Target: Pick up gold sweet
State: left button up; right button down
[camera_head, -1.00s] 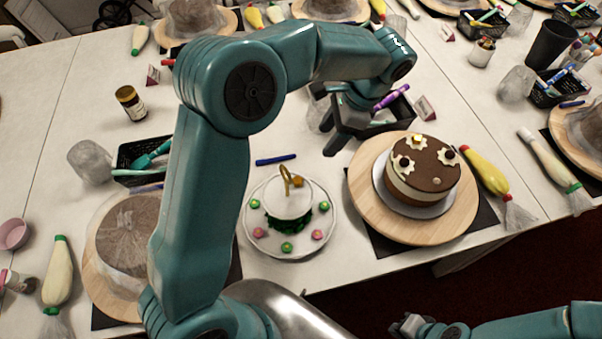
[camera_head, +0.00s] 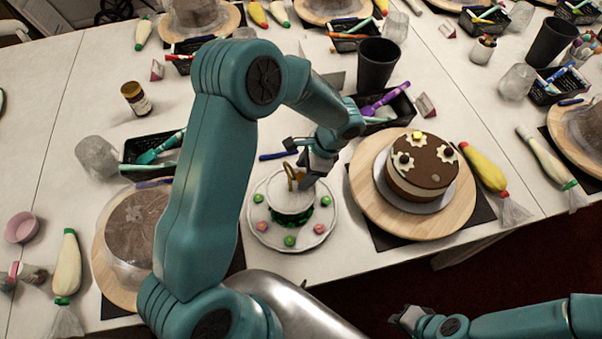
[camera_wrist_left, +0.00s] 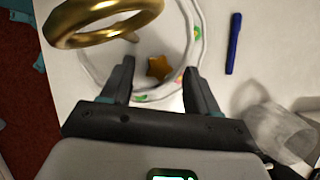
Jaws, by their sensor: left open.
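The gold sweet (camera_wrist_left: 159,67) is a small star on a white round stand. In the left wrist view it lies between and just beyond the fingertips of my open, empty left gripper (camera_wrist_left: 154,80). A gold ring (camera_wrist_left: 105,25) stands up beside it, to the left in that view. In the head view my left gripper (camera_head: 303,171) is above the white stand (camera_head: 291,198), close to the ring (camera_head: 292,176), and covers the sweet. My right gripper (camera_head: 405,319) is low at the bottom edge, away from the stand; its jaws are unclear.
The stand rests on a white plate (camera_head: 288,240) with green and pink sweets around the rim. A decorated chocolate cake (camera_head: 428,184) is on a wooden turntable (camera_head: 447,226) at right. A blue pen (camera_head: 277,156) lies behind the plate. A black cup (camera_head: 377,66) stands farther back.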

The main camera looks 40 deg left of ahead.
pick_arm(q)
jog(key=shift+s, duration=0.2)
jog(key=c, duration=1.1)
